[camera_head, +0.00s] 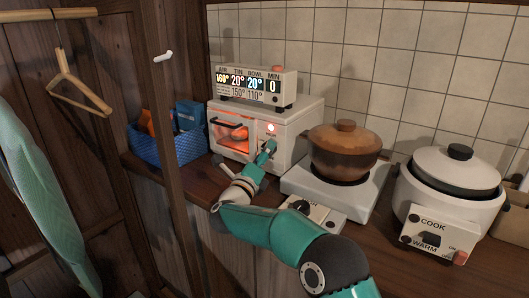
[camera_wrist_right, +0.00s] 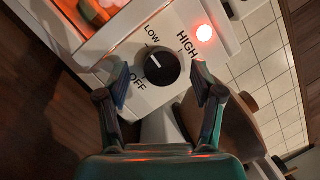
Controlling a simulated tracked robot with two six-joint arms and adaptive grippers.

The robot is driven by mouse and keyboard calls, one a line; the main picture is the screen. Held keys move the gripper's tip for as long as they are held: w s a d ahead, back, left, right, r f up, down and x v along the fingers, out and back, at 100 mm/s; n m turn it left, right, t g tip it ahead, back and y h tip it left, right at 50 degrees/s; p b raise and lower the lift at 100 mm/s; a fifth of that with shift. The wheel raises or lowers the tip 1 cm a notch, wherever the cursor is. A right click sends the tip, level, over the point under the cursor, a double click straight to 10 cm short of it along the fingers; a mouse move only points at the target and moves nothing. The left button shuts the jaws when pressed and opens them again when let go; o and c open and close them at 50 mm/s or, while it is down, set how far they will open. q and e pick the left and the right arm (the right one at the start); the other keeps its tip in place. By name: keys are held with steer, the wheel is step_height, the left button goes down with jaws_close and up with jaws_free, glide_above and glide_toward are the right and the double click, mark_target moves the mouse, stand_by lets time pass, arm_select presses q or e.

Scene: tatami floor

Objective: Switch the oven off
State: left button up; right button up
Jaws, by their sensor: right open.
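The white oven (camera_head: 282,150) stands on the counter against the tiled wall, its window glowing orange and a red lamp (camera_head: 270,128) lit on its front. In the right wrist view the lamp (camera_wrist_right: 204,33) glows too. The black oven knob (camera_wrist_right: 163,66) sits among the labels OFF, LOW and HIGH. In the head view my right gripper (camera_head: 267,151) hides the knob. My left gripper is not in view.
A display box (camera_head: 255,86) sits on the oven. To its right are a brown pot (camera_head: 345,148) on a white hotplate (camera_head: 360,196) and a rice cooker (camera_head: 448,200). A blue basket (camera_head: 175,148) stands left. A wooden post (camera_head: 180,170) is nearby.

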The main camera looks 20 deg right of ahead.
steer(key=shift+w+d, duration=0.25)
steer(key=shift+w, duration=0.05)
steer(key=shift+c, duration=0.4)
steer(key=c, duration=1.1)
steer(key=shift+o, duration=0.2)
